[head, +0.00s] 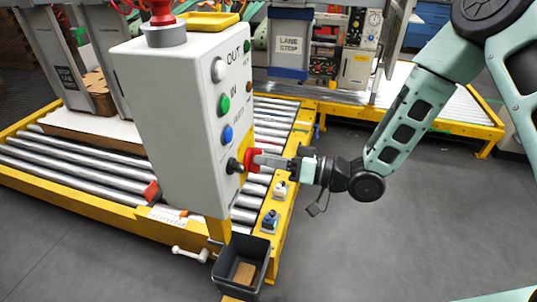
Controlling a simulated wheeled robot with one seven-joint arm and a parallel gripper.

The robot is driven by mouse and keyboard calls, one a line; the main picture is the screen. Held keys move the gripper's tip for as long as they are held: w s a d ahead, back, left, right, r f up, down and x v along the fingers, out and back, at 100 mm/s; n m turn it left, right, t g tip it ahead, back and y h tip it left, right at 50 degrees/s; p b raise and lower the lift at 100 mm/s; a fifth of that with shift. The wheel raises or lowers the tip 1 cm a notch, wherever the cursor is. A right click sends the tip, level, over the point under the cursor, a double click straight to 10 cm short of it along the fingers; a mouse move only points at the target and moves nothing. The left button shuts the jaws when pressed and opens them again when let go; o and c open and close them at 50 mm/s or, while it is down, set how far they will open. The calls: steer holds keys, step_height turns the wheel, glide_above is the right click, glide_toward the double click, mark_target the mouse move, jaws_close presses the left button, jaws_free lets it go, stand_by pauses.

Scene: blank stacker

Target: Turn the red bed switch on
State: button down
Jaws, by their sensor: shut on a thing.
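The red bed switch (252,160) sticks out from the lower right side of a white control box (160,130), below the blue button. A black knob-like part (234,166) sits at its base on the box. My gripper (262,161) reaches in from the right and its jaws are shut on the red switch, partly covering it. The lettering beside the switch is too small to read and partly hidden, so I cannot tell which position it is in.
The box carries white, green (224,105) and blue (227,134) buttons and a red mushroom button (163,25) on top. Yellow-framed roller conveyors (60,182) run beside and behind it. A dark bin (242,262) stands below. The grey floor at right is clear.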

steer(key=shift+f+m+p, duration=0.1)
steer(key=shift+m+p, duration=0.35)
steer(key=shift+m, duration=0.65)
steer(key=c, duration=1.4)
jaws_free()
steer(key=b+v, duration=0.2)
steer(key=v, duration=1.5)
steer(key=shift+d, duration=0.2)
